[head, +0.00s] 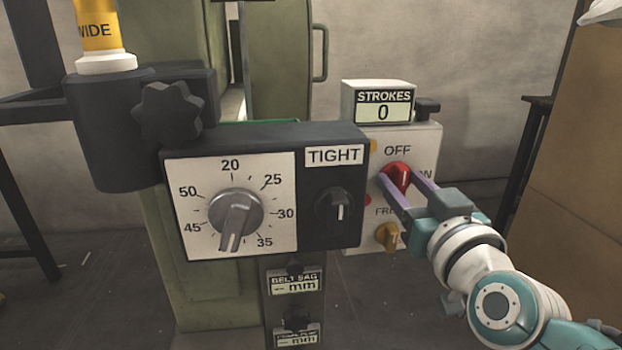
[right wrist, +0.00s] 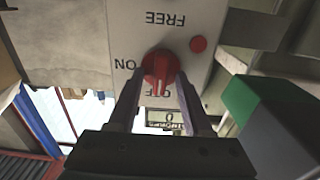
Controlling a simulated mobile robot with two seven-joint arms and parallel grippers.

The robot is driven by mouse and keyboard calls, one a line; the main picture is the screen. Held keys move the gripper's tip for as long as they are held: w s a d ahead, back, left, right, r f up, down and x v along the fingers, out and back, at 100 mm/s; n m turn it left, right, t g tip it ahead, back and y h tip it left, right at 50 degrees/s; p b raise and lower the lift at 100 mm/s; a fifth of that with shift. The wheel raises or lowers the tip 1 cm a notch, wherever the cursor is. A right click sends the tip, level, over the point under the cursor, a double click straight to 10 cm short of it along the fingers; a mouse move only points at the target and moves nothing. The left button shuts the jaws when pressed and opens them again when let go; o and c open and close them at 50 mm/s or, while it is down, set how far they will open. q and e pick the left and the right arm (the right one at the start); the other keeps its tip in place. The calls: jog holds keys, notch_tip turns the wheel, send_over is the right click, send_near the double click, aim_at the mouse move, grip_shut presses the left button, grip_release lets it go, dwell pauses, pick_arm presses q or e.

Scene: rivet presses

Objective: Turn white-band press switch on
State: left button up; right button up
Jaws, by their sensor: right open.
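The press has a white band (head: 105,63) below a yellow part lettered WIDE, at the upper left in the head view. Its red rotary switch (head: 397,177) sits on a pale panel marked OFF above and ON to the right. The switch also shows in the right wrist view (right wrist: 160,68), upside down, with its ridge seeming to line up with OFF. My right gripper (head: 401,182) is open, its two purple fingers on either side of the switch. In the wrist view the fingertips (right wrist: 158,88) reach the knob's edge; contact is unclear. My left gripper is not in view.
An orange knob (head: 388,237) is below the switch, near FREE. A STROKES counter (head: 378,104) reading 0 is above. Left of the panel is a dark box with a large dial (head: 236,212) and a TIGHT knob (head: 333,212). A brown board (head: 575,140) stands at the right.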

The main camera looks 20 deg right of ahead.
grip_shut()
dwell(0.3)
dwell(0.3)
